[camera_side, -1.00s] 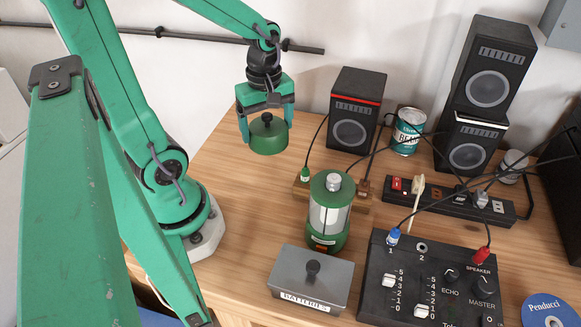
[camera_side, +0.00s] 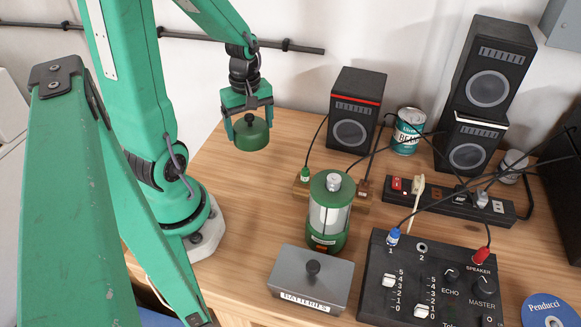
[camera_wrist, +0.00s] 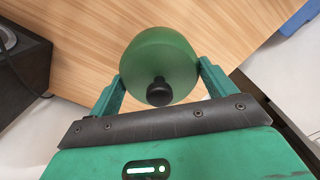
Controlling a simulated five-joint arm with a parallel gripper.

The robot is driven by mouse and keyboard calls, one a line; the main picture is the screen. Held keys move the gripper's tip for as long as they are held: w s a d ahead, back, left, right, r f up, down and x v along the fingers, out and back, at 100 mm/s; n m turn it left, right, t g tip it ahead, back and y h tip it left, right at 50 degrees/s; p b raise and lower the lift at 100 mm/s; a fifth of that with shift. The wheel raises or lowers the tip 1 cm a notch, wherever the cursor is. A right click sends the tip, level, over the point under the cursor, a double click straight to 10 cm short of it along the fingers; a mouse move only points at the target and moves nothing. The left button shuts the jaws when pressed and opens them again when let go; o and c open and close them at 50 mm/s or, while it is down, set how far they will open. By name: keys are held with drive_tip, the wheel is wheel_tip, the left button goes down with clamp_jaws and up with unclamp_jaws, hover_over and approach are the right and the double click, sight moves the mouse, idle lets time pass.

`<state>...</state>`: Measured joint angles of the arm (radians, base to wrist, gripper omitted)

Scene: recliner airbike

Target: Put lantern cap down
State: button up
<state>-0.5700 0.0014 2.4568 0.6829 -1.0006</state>
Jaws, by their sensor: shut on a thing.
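The lantern cap (camera_side: 251,134) is a green disc with a black knob on top. My gripper (camera_side: 248,119) is shut on it, one finger at each side. The cap looks upright, over the wooden table's back left part; I cannot tell for sure how far above the wood it is. In the wrist view the cap (camera_wrist: 160,68) sits between my gripper's fingers (camera_wrist: 161,82), with wood behind it. The green lantern (camera_side: 329,212) stands upright on the table without its cap, its silvery top showing.
A grey lidded batteries box (camera_side: 310,280) stands in front of the lantern. A black speaker (camera_side: 355,110), a can (camera_side: 407,131), a power strip (camera_side: 462,203) and a black mixer (camera_side: 432,285) fill the right side. Cables cross behind the lantern. The table left of the lantern is clear.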

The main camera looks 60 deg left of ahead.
sight(242, 118)
drive_tip(key=shift+s+a+f, duration=0.15)
drive_tip(key=shift+a+f, duration=0.4)
drive_tip(key=shift+a, duration=0.35)
drive_tip(key=shift+s+a+f, duration=0.15)
drive_tip(key=shift+a+f, duration=0.4)
drive_tip(key=shift+a, duration=0.35)
drive_tip(key=shift+f, duration=2)
drive_tip(key=shift+f, duration=0.15)
drive_tip(key=o, duration=0.9)
drive_tip(key=shift+r, duration=6.2)
